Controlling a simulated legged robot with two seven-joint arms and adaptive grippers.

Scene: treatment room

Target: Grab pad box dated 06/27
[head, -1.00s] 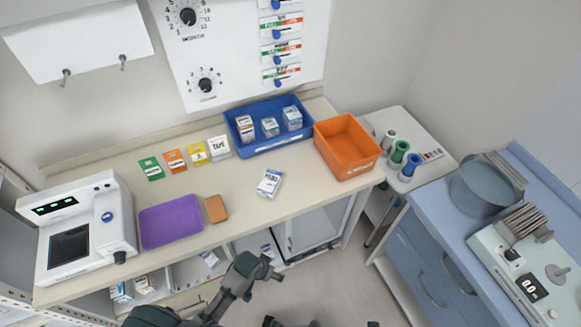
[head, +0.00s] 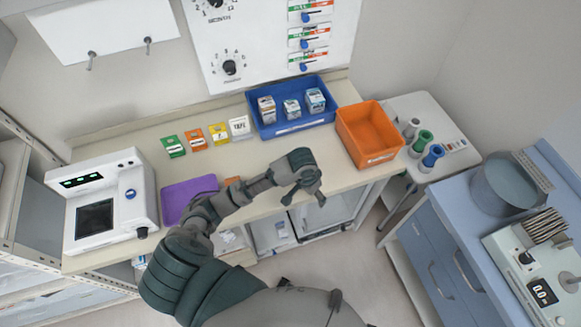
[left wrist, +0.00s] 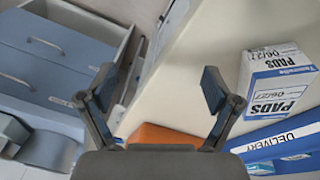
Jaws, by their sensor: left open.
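A white box with blue bands (left wrist: 277,82), printed PADS and 06/27, is at the right of the left wrist view on the pale counter, near the blue DELIVERY tray (left wrist: 290,133). In the head view my left arm and gripper hide the spot where a white box lay on the counter. My left gripper (head: 303,197) is over the counter's front part; in the left wrist view its fingers (left wrist: 158,85) are apart and empty, with the box to the right of them. My right gripper is not in view.
The blue tray (head: 264,130) holds three small boxes at the back. An orange bin (head: 370,152) stands right of it. Coloured cards (head: 196,139), a purple tray (head: 178,197) and a white device (head: 98,240) are at left. A blue cabinet (head: 425,235) stands at right.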

